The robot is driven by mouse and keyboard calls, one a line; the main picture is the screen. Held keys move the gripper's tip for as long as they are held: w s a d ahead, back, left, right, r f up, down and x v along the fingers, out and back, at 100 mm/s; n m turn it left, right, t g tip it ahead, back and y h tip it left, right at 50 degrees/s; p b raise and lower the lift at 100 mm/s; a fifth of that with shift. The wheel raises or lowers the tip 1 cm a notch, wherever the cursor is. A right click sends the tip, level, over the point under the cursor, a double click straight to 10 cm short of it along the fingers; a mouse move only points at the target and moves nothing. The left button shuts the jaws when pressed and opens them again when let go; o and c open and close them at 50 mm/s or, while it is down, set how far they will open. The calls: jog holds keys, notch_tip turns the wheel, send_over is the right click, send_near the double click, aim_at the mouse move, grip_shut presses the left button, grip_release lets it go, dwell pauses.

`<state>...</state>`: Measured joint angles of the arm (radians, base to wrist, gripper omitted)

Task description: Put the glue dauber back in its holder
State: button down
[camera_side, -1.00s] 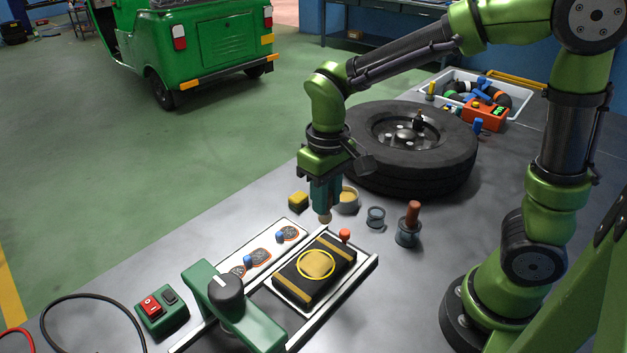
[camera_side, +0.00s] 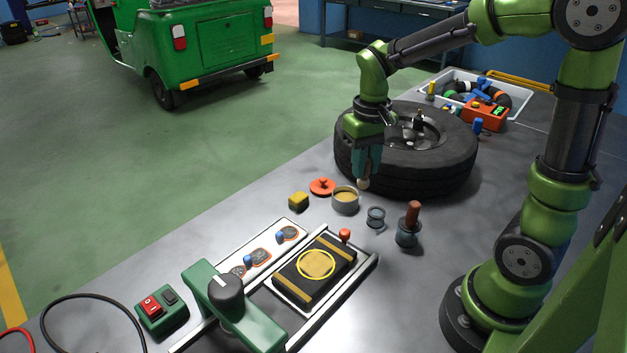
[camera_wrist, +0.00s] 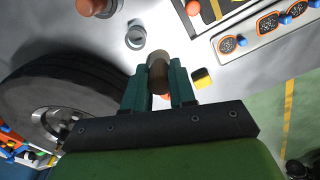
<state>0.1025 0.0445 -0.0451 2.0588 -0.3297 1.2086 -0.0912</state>
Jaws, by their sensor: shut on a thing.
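My gripper (camera_side: 366,168) is shut on the glue dauber, held upright above the bench. The dauber's pale tip (camera_side: 363,183) points down below the fingers in the side view. In the wrist view the brownish dauber (camera_wrist: 158,75) sits between the teal fingertips (camera_wrist: 160,82). A small grey ring-shaped cup (camera_side: 376,216), apparently the holder, stands empty below and slightly right of the tip. It also shows ahead of the fingers in the wrist view (camera_wrist: 136,36). The open glue tin (camera_side: 345,199) stands left of the cup; the gripper hides it in the wrist view.
A red lid (camera_side: 322,187) and yellow block (camera_side: 298,201) lie left of the tin. A brown-handled tool (camera_side: 413,213) stands in a dark cup right of the holder. The large tyre (camera_side: 440,180) lies behind my gripper.

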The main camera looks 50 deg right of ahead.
jog(key=s+d+m, duration=0.1)
jog(key=s+d, duration=0.1)
jog(key=d, duration=0.3)
jog(key=shift+w+a+f, duration=0.1)
jog(key=shift+w+f, duration=0.05)
jog(key=shift+f, duration=4.75)
jog(key=shift+f, duration=0.15)
jog(key=shift+f, duration=0.45)
jog(key=c, duration=0.9)
grip_release()
